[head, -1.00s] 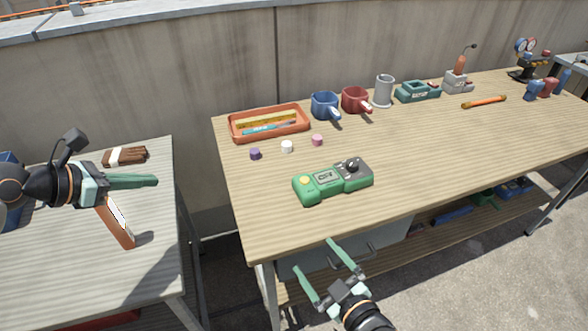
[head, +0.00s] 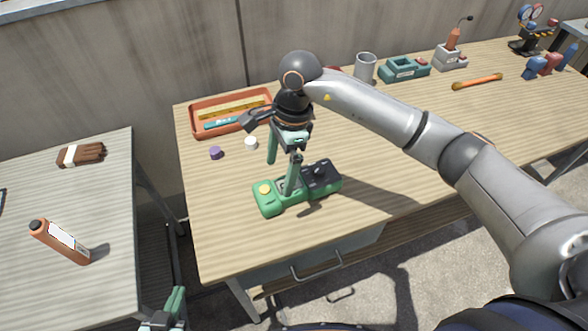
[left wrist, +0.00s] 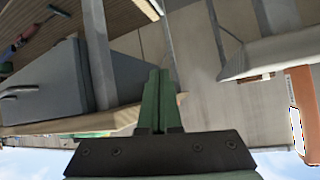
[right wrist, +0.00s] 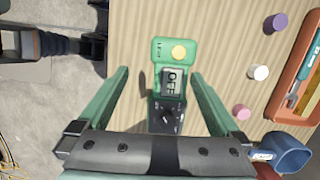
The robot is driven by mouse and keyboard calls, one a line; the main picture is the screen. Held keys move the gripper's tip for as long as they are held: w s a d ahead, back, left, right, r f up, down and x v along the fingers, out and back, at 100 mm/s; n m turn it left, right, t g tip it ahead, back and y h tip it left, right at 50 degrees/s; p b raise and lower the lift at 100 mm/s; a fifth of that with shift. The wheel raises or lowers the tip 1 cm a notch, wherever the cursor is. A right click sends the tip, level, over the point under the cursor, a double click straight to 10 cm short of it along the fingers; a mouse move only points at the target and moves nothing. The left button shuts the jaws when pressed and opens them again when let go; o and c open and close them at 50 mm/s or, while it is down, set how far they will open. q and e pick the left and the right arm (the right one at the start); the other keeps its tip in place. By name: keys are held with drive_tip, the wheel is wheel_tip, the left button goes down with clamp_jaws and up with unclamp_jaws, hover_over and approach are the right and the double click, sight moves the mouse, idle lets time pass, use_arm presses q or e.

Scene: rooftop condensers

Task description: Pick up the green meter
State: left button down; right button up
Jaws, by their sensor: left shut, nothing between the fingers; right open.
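The green meter (head: 268,197) lies flat on the wooden table, with a yellow button, a small screen and a dark dial end. My right gripper (head: 281,176) points down at the meter, open, one finger in front of its middle and one toward its far side. In the right wrist view the meter (right wrist: 176,60) lies between the two spread fingers (right wrist: 160,78), with a gap on each side. Its screen reads OFF. My left gripper (head: 172,308) is at the bottom edge of the head view. In the left wrist view its fingers (left wrist: 154,100) are together and empty.
An orange tray (head: 188,118) stands behind the meter, with purple (head: 216,153) and white (head: 251,143) caps before it. A pink cap (right wrist: 242,113) and blue mug (right wrist: 287,152) are close to the right gripper. An orange canister (head: 62,243) is on the left table.

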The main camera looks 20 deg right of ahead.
drive_tip(key=r+h, duration=0.2)
hover_over(298, 187)
drive_tip(key=w, duration=0.2)
drive_tip(key=shift+t, duration=0.4)
drive_tip(key=f, duration=0.7)
drive_tip(key=shift+s+d+p, duration=0.1)
drive_tip(key=shift+d+p, duration=0.2)
drive_tip(key=shift+d, duration=0.05)
drive_tip(key=shift+s+f+p, duration=0.15)
drive_tip(key=shift+f+p, duration=0.2)
drive_tip(key=shift+f, duration=2.35)
use_arm(q)
drive_tip(key=s, duration=0.1)
drive_tip(key=s+f+n+g, duration=0.1)
drive_tip(key=s+d+n, duration=0.1)
drive_tip(key=shift+s+d+f+g, duration=0.1)
drive_tip(key=shift+s+f+g, duration=0.2)
drive_tip(key=shift+s, duration=0.1)
use_arm(e)
drive_tip(key=shift+c, duration=0.2)
drive_tip(key=shift+a+r, duration=0.1)
clamp_jaws()
